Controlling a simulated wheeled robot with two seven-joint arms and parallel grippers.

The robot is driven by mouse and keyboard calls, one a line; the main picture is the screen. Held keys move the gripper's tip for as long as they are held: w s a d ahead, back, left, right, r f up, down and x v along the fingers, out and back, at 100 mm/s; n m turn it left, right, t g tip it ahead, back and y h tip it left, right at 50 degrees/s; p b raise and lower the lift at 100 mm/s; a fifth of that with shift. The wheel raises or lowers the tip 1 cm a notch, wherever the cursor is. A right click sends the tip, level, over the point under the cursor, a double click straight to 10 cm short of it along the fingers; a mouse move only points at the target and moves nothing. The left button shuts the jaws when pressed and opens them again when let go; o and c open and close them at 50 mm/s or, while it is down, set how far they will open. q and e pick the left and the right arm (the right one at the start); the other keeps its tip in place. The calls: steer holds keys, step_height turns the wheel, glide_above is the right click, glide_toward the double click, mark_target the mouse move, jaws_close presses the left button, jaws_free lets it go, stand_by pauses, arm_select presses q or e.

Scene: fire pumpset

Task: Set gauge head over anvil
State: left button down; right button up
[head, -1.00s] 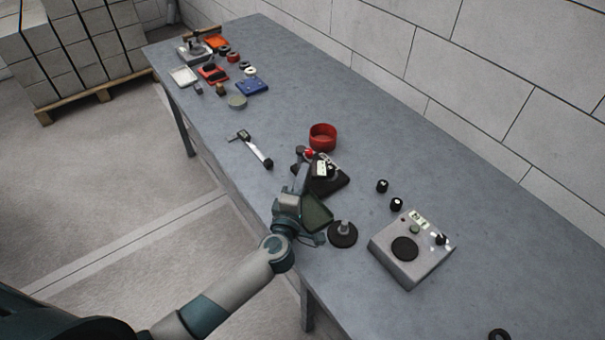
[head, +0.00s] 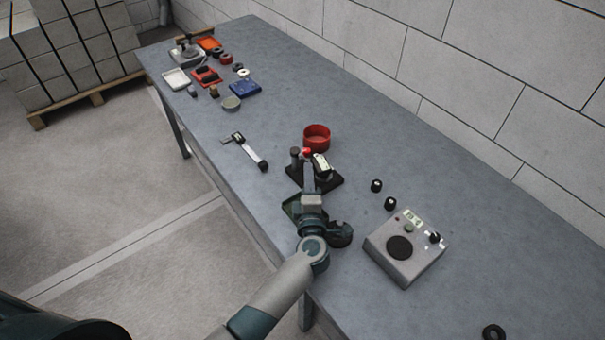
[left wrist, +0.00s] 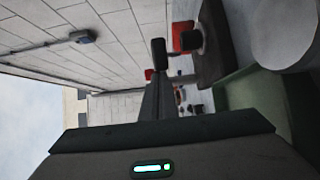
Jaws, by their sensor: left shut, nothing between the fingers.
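The gauge stand has a black base (head: 328,183) on the table, a short post (head: 294,157) and a gauge head (head: 321,165) with a pale display and a red part. The anvil cannot be made out. My left gripper (head: 307,172) is shut and empty, its fingers close against the near left side of the gauge head; whether they touch it is unclear. In the left wrist view the shut fingers (left wrist: 158,98) point toward dark gauge parts (left wrist: 190,40). My right gripper is not in view.
A red bowl (head: 317,137) stands just behind the stand. A caliper (head: 249,151) lies to the left. A grey box with a black disc (head: 404,248) and two black knobs (head: 377,185) are to the right. Trays and small parts fill the far end. A dark round piece (head: 340,236) is partly hidden by my wrist.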

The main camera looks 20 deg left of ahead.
mark_target(320, 173)
arm_select(q)
steer(key=shift+w+d+p, duration=0.4)
steer(key=shift+w+d, duration=0.5)
steer(key=shift+w, duration=0.05)
steer(key=shift+d+r, duration=0.1)
steer(key=shift+r, duration=0.15)
steer(key=shift+w+d+r, duration=0.1)
steer(key=shift+w+r, duration=0.05)
steer(key=shift+d, duration=0.1)
steer(key=shift+s+d, duration=0.1)
steer(key=shift+s, duration=0.15)
steer(key=shift+s+d+f+p, duration=0.1)
steer(key=shift+s+f+p, duration=0.15)
steer(key=shift+p, duration=0.1)
steer(key=v, duration=0.3)
steer(key=p+v, duration=0.1)
steer(key=v, duration=0.3)
steer(key=p+v, duration=0.1)
steer(key=v, duration=0.3)
steer(key=shift+s+a+f, duration=0.15)
steer(key=shift+s+a, duration=0.1)
steer(key=shift+a, duration=0.1)
